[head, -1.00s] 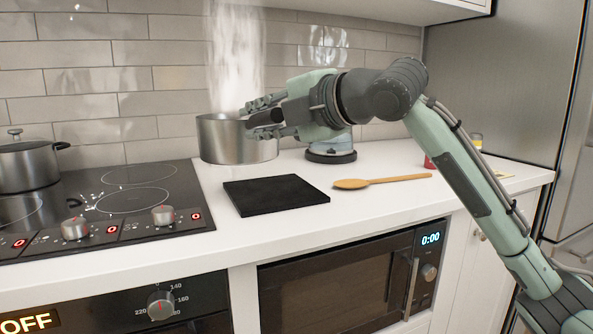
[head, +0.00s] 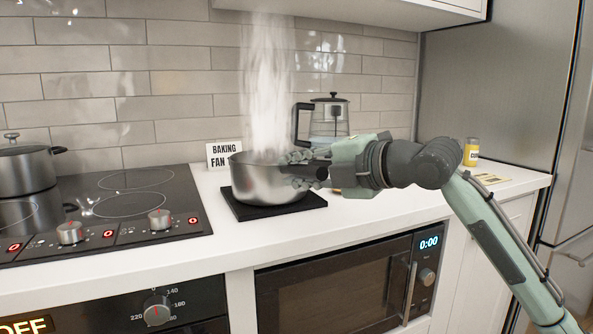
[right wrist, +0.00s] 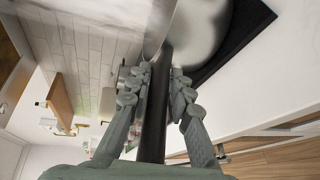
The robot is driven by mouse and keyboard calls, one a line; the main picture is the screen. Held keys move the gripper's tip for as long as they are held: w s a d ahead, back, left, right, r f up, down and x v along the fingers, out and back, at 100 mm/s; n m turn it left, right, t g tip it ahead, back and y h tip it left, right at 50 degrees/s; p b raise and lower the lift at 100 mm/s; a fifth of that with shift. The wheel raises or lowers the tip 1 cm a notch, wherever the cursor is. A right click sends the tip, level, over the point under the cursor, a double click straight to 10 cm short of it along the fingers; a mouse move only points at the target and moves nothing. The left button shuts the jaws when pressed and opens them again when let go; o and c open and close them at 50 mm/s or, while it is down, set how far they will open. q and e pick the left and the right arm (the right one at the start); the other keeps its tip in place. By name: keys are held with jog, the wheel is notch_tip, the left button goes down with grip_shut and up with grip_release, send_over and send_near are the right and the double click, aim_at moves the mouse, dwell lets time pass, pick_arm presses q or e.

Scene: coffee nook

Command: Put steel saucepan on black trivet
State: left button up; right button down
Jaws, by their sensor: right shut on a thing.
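The steaming steel saucepan (head: 258,184) is upright over the black trivet (head: 285,208) in the head view. Its base looks to be on the trivet or just above it; I cannot tell which. My right gripper (head: 302,168) is shut on the saucepan's dark handle, at the pan's right side. In the right wrist view the black handle (right wrist: 154,110) lies between the fingers, with the pan (right wrist: 203,35) and a trivet corner (right wrist: 250,30) beyond. My left gripper is not in view.
A cooktop (head: 110,205) with a lidded pot (head: 26,168) is on the left. A glass kettle (head: 330,118) and a sign (head: 222,155) stand behind the pan. A yellow-labelled jar (head: 471,152) is at the right. The counter in front of the trivet is clear.

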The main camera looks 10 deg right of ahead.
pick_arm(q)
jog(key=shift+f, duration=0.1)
pick_arm(e)
jog(key=shift+r, duration=0.2)
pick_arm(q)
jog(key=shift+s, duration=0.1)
pick_arm(e)
jog(key=c, duration=1.4)
grip_release()
jog(key=shift+f, duration=0.2)
jog(key=shift+o, duration=0.2)
jog(key=shift+r, duration=0.15)
jog(key=shift+s+d, duration=0.25)
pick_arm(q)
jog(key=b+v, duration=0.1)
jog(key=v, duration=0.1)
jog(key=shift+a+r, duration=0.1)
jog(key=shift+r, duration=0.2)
pick_arm(e)
jog(key=v, duration=1.1)
jog(key=shift+s, duration=0.15)
